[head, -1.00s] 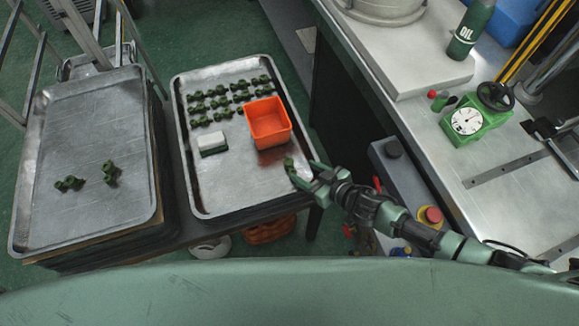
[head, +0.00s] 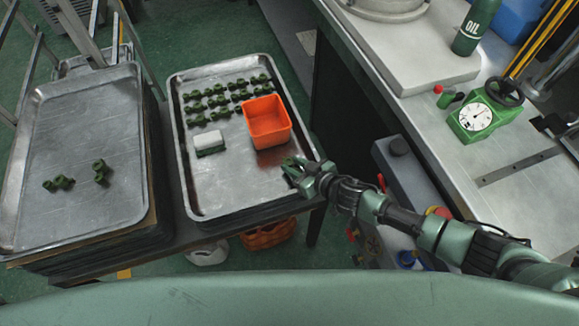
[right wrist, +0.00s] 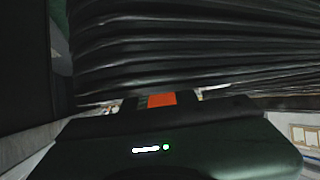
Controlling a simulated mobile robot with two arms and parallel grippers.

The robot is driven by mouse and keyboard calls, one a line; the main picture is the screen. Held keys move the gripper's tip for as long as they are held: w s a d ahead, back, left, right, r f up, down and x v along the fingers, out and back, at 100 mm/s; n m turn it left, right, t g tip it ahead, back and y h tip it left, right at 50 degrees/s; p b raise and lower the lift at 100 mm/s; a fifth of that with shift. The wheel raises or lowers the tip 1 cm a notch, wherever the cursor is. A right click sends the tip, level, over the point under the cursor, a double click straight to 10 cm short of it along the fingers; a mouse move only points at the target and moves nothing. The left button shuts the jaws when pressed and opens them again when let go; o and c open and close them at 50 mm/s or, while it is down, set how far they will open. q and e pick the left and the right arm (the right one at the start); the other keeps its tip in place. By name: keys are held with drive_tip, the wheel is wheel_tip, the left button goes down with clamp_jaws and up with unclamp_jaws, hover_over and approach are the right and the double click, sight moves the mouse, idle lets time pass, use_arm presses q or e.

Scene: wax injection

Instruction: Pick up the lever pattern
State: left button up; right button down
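Several small dark green patterns (head: 220,97) stand in rows at the back of the right metal tray (head: 235,200). Two more green patterns, one on the left (head: 58,183) and one on the right (head: 100,171), lie on the left metal tray (head: 80,120). I cannot tell which of these is the lever pattern. My right gripper (head: 288,171) is over the right edge of the right tray, in front of the orange bin, apart from the rows. Its fingers look spread, with nothing clear between them. My left gripper is out of view.
An orange bin (head: 268,122) and a white-and-green block (head: 208,142) sit on the right tray; its front half is bare. A workbench at right carries a green dial gauge (head: 477,119) and an oil bottle (head: 474,28).

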idle(0.3)
use_arm(q)
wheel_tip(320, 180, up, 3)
drive_tip(key=p, duration=0.3)
use_arm(e)
wheel_tip(320, 180, up, 20)
idle(0.6)
